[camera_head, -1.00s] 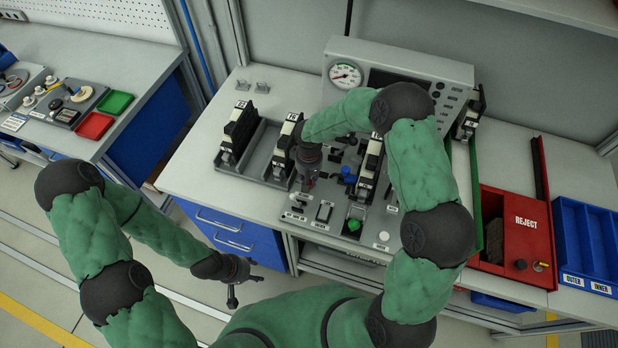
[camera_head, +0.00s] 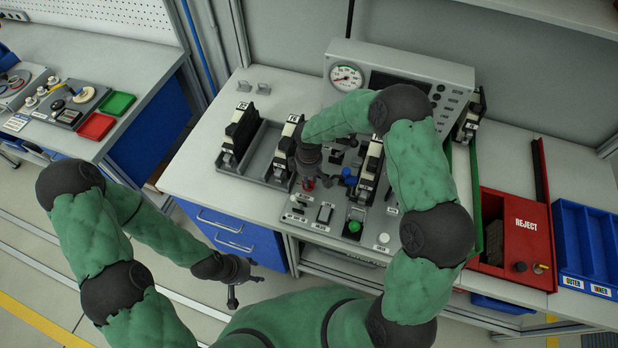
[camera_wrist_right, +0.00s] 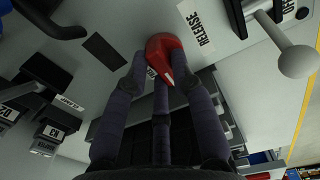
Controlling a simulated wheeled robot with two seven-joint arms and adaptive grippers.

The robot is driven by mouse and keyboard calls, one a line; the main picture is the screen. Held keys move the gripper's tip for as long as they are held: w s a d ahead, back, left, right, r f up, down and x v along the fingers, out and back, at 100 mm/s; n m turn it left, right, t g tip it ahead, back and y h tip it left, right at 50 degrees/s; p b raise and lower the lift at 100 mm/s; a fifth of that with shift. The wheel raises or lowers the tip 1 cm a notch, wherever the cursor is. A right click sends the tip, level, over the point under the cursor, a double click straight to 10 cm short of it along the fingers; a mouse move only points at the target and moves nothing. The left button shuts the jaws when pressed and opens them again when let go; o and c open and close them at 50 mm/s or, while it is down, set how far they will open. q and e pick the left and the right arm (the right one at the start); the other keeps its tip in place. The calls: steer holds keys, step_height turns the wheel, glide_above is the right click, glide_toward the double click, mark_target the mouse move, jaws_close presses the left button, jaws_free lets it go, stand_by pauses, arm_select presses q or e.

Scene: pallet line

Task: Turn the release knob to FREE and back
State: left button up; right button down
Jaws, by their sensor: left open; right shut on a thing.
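The release knob (camera_wrist_right: 165,52) is red with a white pointer line, beside a RELEASE label (camera_wrist_right: 197,30) in the right wrist view. My right gripper (camera_wrist_right: 162,80) is shut on it, with dark fingers on both sides. In the head view a little of the red knob (camera_head: 308,185) shows under my right gripper (camera_head: 309,172), over the grey panel's left part. No FREE mark can be read. My left gripper (camera_head: 235,287) is open and empty, low in front of the blue drawers.
A round-ended lever (camera_wrist_right: 297,61) stands near the knob. Black-and-white modules (camera_head: 238,135) stand in a grey rack on the left. A gauge box (camera_head: 400,72) is behind. A red REJECT box (camera_head: 524,222) and blue bins (camera_head: 585,240) are on the right.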

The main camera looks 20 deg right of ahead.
steer(key=shift+n, duration=0.3)
steer(key=c, duration=1)
jaws_free()
steer(key=shift+c, duration=0.2)
steer(key=shift+r, duration=0.1)
step_height(320, 180, up, 12)
